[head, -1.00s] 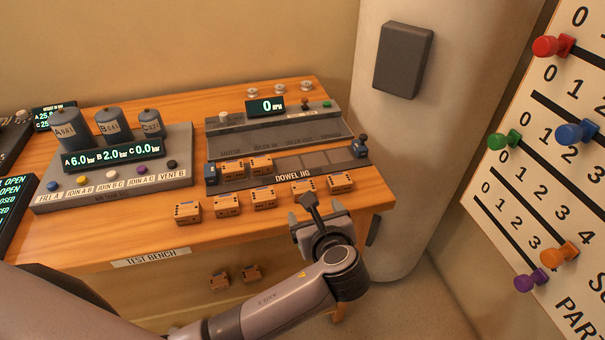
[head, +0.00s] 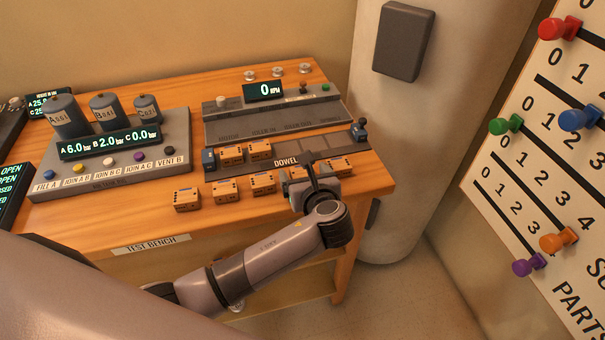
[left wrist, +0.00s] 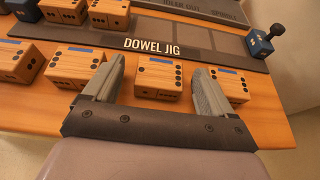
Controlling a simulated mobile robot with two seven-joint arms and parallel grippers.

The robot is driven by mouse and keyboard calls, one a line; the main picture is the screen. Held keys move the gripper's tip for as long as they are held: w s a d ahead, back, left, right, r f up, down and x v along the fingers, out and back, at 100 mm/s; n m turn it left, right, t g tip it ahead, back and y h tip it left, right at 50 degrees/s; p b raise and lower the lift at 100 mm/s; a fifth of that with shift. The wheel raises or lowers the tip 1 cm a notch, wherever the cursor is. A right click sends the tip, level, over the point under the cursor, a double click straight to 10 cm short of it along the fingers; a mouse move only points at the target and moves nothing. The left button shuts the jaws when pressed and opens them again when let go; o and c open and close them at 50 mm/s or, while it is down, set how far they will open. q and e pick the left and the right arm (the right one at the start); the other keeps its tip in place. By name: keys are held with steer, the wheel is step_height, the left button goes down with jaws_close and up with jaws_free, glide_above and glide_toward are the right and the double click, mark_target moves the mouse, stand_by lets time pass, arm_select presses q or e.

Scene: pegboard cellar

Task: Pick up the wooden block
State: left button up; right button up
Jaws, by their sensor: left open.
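Several orange-brown wooden blocks with black dots stand in a row along the bench's front, including ones at the left end (head: 187,199) and right end (head: 338,167). My left gripper (head: 309,181) is open over this row. In the left wrist view its fingers (left wrist: 156,90) stand either side of one wooden block (left wrist: 159,78), which lies between or just beyond the tips; contact cannot be told. In the head view my gripper partly hides that block. A neighbouring block (left wrist: 231,82) is partly behind the right finger. My right gripper is not in view.
A grey canister panel (head: 120,170) stands left. A pegged board (head: 545,190) hangs at right.

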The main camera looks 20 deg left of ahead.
arm_select(q)
steer(key=c, duration=1)
steer(key=shift+c, duration=0.2)
